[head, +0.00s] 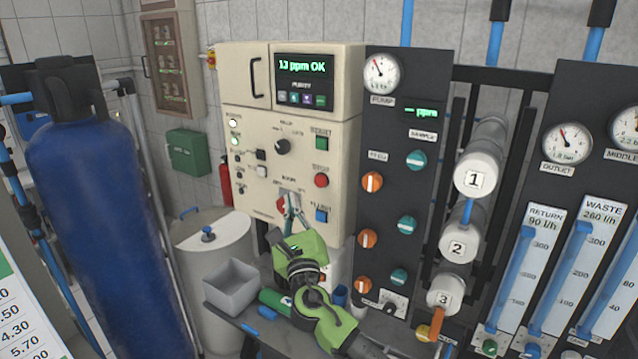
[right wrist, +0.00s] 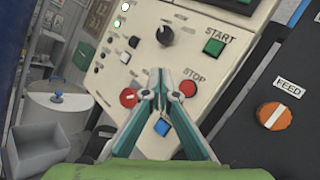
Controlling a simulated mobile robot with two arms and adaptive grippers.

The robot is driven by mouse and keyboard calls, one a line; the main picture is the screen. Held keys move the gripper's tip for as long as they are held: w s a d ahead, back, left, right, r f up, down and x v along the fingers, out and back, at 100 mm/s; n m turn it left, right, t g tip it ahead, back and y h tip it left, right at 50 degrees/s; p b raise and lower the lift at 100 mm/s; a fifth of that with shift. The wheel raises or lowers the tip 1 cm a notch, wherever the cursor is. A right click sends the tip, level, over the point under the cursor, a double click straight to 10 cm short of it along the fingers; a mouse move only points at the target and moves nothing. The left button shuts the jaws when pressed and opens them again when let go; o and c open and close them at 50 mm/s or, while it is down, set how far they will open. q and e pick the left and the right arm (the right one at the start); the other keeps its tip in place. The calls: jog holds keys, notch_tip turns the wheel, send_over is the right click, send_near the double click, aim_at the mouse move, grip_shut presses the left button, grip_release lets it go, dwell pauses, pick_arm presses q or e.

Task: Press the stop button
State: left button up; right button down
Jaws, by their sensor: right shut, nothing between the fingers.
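The stop button (head: 321,180) is a round red button on the cream control panel (head: 262,150), below the green square start button (head: 321,143). In the right wrist view the stop button (right wrist: 188,88) sits under its STOP label, just right of the fingertips, partly covered by the right finger. My right gripper (head: 289,201) is shut and empty, in front of the lower panel, left of and below the stop button. It also shows in the right wrist view (right wrist: 157,74). I cannot tell whether the fingertips touch the panel. My left gripper is not in view.
A red switch (right wrist: 128,97) lies left of the fingers and a blue button (right wrist: 162,127) lies below, between them. The black valve panel (head: 392,150) stands right of the control panel. A grey bin (head: 231,287) and a blue tank (head: 100,210) stand left.

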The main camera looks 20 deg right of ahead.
aim_at(314, 178)
jog(key=shift+w+d+b, duration=0.55)
jog(key=shift+w+d, duration=0.35)
jog(key=shift+d, duration=0.25)
jog(key=shift+w+d+b, duration=0.55)
jog(key=shift+w+d, duration=0.3)
jog(key=shift+d, duration=0.3)
jog(key=shift+w+d+b, duration=0.55)
jog(key=shift+w+d, duration=0.35)
jog(key=shift+d, duration=0.25)
jog(key=shift+w+d, duration=0.1)
jog(key=shift+w+d, duration=0.15)
jog(key=shift+d, duration=0.1)
jog(key=shift+w+d, duration=0.3)
jog(key=shift+d, duration=0.05)
jog(key=shift+s+a+p, duration=0.35)
jog(key=shift+s+a, duration=0.25)
jog(key=shift+a, duration=0.1)
